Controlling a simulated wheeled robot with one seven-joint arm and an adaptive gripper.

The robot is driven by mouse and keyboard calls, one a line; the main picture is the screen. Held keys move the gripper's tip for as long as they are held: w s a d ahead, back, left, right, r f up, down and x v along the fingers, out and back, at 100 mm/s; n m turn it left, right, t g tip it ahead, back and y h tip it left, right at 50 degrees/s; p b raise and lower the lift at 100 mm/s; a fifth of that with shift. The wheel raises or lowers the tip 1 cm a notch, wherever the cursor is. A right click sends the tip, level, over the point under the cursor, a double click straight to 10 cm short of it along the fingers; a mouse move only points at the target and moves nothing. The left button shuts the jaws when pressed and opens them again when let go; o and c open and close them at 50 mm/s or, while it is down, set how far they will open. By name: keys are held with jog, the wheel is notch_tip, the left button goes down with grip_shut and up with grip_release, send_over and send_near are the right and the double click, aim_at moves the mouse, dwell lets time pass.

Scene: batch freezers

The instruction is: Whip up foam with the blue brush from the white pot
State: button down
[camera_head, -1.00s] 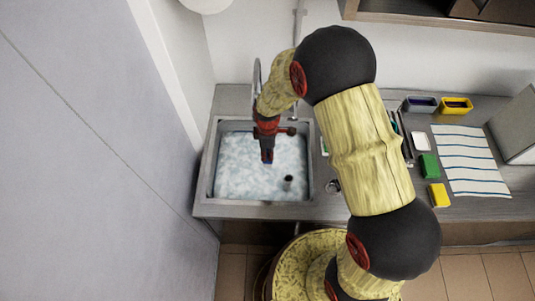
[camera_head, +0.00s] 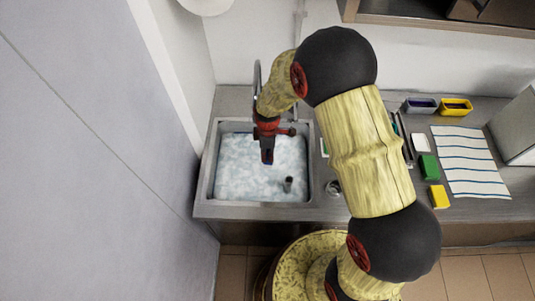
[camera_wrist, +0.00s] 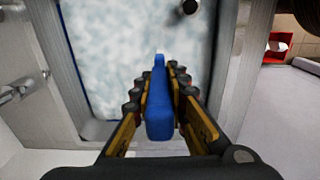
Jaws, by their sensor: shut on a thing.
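My gripper (camera_head: 267,158) points down over the sink (camera_head: 209,192), which holds white, foamy, pale blue water (camera_head: 240,178). In the wrist view my gripper (camera_wrist: 160,88) is shut on the blue brush (camera_wrist: 159,105), held between the two fingers. The brush's far end reaches over the foam; whether it touches the surface I cannot tell. A small dark cylinder (camera_head: 288,184) stands up out of the foam at the right front of the sink, and it shows at the top of the wrist view (camera_wrist: 189,6). I cannot make out a white pot for certain.
The faucet (camera_head: 257,75) stands behind the sink. On the right counter are a grey bin (camera_head: 420,104), a yellow bin (camera_head: 456,105), a green sponge (camera_head: 429,167), a yellow sponge (camera_head: 439,196) and a striped cloth (camera_head: 470,160). A wall is close on the left.

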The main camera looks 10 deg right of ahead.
jog(key=shift+r+p, duration=1.2)
jog(key=shift+r, duration=1.1)
